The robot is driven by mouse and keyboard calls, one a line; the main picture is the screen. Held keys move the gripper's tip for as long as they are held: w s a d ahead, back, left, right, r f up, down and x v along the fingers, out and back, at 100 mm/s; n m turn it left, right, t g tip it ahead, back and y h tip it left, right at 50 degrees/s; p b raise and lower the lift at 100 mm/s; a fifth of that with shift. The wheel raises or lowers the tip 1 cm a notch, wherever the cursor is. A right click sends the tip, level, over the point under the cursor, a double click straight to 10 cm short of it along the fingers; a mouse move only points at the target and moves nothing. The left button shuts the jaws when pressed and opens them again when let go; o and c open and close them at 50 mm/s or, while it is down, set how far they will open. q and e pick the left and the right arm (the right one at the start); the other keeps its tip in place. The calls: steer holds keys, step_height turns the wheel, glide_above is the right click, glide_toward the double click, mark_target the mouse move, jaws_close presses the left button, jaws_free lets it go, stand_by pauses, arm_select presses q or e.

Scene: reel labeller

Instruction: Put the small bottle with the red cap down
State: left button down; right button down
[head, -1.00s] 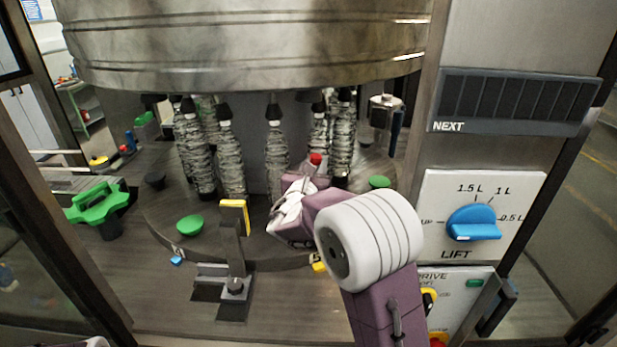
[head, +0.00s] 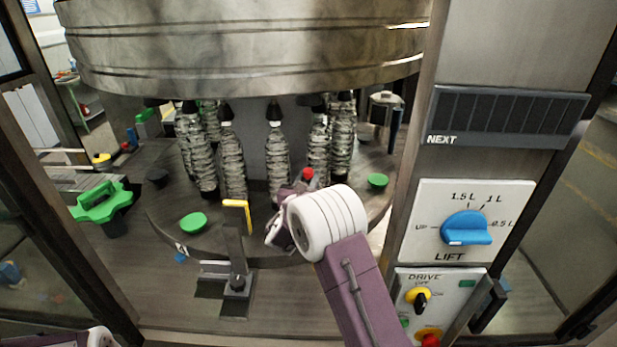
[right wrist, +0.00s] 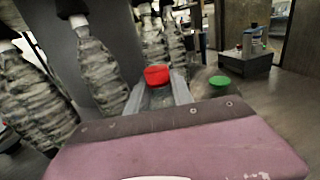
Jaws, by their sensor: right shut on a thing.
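The small bottle's red cap (head: 307,174) shows just beyond my right gripper (head: 290,208) in the head view. The arm and wrist hide most of the bottle there. In the right wrist view the red cap (right wrist: 157,75) stands up between the two grey fingers, with a little of the clear bottle below it. My right gripper is shut on this bottle, over the round turntable (head: 262,243). Whether the bottle's base touches the turntable is hidden. A bit of my left arm shows at the bottom left; its gripper is out of view.
Several large clear bottles (head: 277,165) with black tops stand behind the gripper. Green discs (head: 193,222) lie on the turntable, one (head: 377,181) to the right. A yellow-topped bracket (head: 236,225) stands at the front. The control panel (head: 468,222) is to the right.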

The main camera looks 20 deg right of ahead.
steer(key=shift+s+f, duration=0.1)
steer(key=c, duration=1.1)
jaws_free()
steer(key=b+v, duration=0.4)
steer(key=v, duration=0.8)
